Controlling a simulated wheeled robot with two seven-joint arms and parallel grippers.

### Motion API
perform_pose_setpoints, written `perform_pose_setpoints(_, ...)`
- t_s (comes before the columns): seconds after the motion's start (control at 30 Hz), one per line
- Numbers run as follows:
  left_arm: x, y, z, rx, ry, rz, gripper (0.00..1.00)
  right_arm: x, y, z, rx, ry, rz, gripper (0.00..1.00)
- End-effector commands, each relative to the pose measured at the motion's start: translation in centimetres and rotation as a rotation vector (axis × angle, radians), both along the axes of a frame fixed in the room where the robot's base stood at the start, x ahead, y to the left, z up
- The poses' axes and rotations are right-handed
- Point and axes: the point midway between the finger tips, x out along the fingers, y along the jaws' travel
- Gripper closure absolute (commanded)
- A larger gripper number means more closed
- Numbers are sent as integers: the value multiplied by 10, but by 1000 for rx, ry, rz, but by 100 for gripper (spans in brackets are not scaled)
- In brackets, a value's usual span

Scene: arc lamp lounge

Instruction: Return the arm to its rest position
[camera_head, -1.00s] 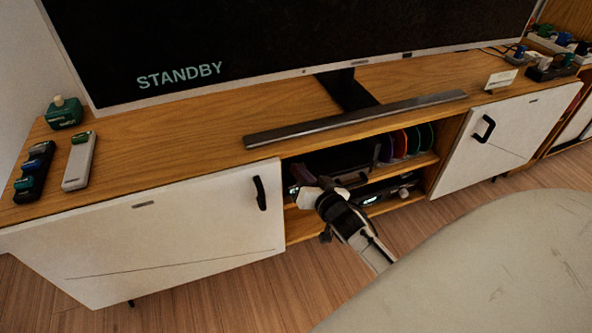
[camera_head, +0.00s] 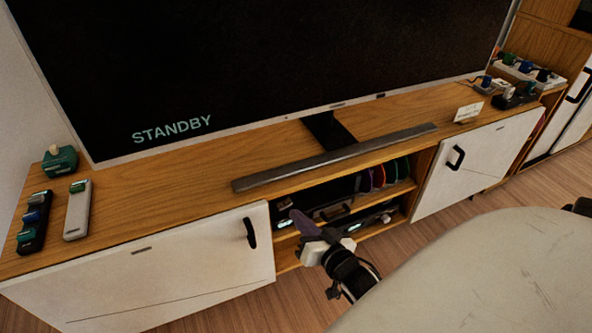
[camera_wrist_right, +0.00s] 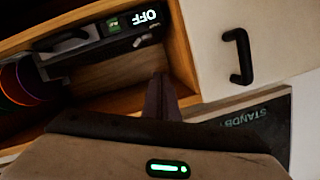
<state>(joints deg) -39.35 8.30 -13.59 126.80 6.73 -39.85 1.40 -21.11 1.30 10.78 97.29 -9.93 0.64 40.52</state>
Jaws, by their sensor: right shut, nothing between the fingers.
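My right gripper (camera_head: 304,222) is in the lower middle of the head view, in front of the open middle shelves of the wooden TV cabinet (camera_head: 225,165). Its dark fingers are together with nothing between them. In the right wrist view the closed fingers (camera_wrist_right: 160,98) point at the open shelf, beside a white door with a black handle. They appear apart from the cabinet. My left gripper is not in view.
A black device (camera_wrist_right: 110,38) showing "OFF" sits on the shelf, near coloured discs (camera_head: 378,177). White doors with black handles (camera_head: 250,233) flank the opening. A soundbar (camera_head: 335,157) lies below the television (camera_head: 250,70), which reads STANDBY. A pale rounded surface (camera_head: 480,270) fills the lower right.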

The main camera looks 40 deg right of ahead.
Motion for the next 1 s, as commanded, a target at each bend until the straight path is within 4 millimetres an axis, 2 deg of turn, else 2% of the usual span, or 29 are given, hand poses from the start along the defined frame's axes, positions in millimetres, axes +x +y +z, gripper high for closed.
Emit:
perform_pose_setpoints(0.53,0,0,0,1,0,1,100,0,0,0,-2,5,1,100)
perform_pose_setpoints(0.67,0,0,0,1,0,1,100,-3,6,-2,-29,72,12,100)
perform_pose_setpoints(0.77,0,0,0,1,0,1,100,-13,19,-5,-75,194,38,100)
perform_pose_setpoints(0.87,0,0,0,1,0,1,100,-33,38,-7,-135,357,94,100)
perform_pose_setpoints(1.0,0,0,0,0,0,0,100,-73,68,-8,-211,580,209,100)
